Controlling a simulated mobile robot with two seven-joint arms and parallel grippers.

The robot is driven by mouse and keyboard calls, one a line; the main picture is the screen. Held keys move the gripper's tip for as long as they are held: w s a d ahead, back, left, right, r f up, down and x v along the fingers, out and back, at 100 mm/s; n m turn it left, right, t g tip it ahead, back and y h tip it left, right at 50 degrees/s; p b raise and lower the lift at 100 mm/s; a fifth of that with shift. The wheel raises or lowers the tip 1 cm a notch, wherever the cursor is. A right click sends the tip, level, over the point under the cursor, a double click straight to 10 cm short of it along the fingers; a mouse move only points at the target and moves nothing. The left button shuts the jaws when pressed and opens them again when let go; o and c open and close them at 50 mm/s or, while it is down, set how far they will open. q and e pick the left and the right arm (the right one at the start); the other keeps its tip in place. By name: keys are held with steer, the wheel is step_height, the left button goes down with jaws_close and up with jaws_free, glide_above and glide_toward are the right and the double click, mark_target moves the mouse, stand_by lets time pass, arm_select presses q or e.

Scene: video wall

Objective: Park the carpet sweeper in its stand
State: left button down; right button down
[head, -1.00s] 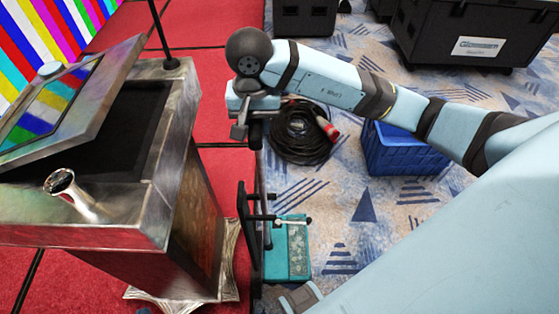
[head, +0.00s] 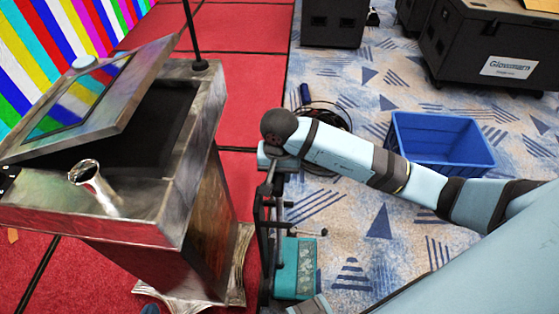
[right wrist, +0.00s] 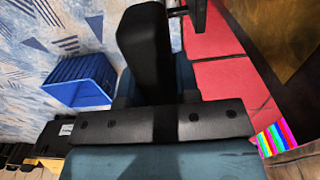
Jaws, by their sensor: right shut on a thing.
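My right gripper (head: 271,172) is shut around the top of a thin dark upright pole (head: 263,215), which looks like the sweeper's handle. The pole runs down close to a black upright frame with side bars (head: 276,228), probably the stand. A teal box-shaped body (head: 296,268) is on the floor beside the frame; I cannot tell if it is sweeper head or stand base. The pole's lower end is hidden or unclear. In the right wrist view a large black block (right wrist: 145,50) hides what lies between the fingers. My left gripper is not in view.
A metal lectern (head: 195,220) stands close left of the pole and frame, on red carpet. A blue crate (head: 400,145) stands on the patterned carpet to the right. A coiled cable lies partly behind my right arm. Black cases (head: 485,45) are at the back.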

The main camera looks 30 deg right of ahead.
arm_select(q)
steer(key=shift+s+a+f, duration=0.1)
steer(key=shift+a+f, duration=0.1)
steer(key=shift+a, duration=0.05)
arm_select(e)
steer(key=shift+f, duration=2.35)
steer(key=c, duration=1.3)
jaws_free()
steer(key=shift+f+b, duration=0.15)
steer(key=shift+b, duration=0.15)
steer(key=o, duration=0.5)
steer(key=shift+c, duration=0.2)
arm_select(q)
steer(key=shift+d+r, duration=0.1)
steer(key=shift+d, duration=0.05)
arm_select(e)
step_height(320, 180, up, 12)
steer(key=shift+f+p, duration=0.2)
steer(key=shift+p, duration=0.1)
steer(key=shift+r, duration=0.4)
